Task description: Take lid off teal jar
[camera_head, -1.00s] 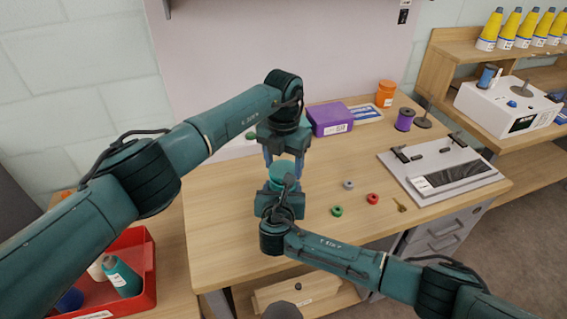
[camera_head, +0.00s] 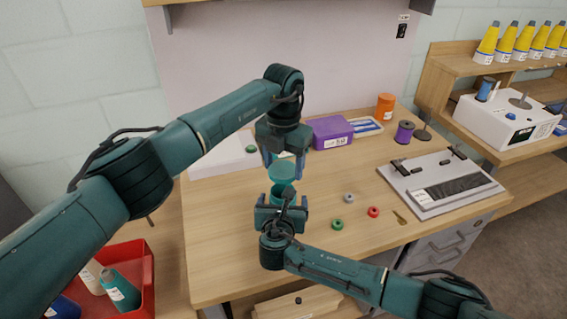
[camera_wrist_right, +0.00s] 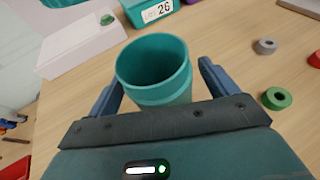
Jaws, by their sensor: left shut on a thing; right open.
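The teal jar (camera_head: 280,194) stands upright on the wooden table in the head view. In the right wrist view its mouth is open and the jar (camera_wrist_right: 158,92) looks empty as far as I can see inside. My left gripper (camera_head: 284,170) points down from above and is shut on the teal lid (camera_head: 282,174), which is a little above the jar. My right gripper (camera_head: 282,199) is open, with one finger on each side of the jar; its fingers also flank the jar in the wrist view. Whether they touch it I cannot tell.
A purple box (camera_head: 331,132) and orange jar (camera_head: 385,106) stand behind. Green (camera_head: 337,224), red (camera_head: 373,212) and grey (camera_head: 349,199) rings lie to the right, before a grey board (camera_head: 430,201). A white box (camera_head: 220,158) is at back left, a red bin (camera_head: 137,262) at lower left.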

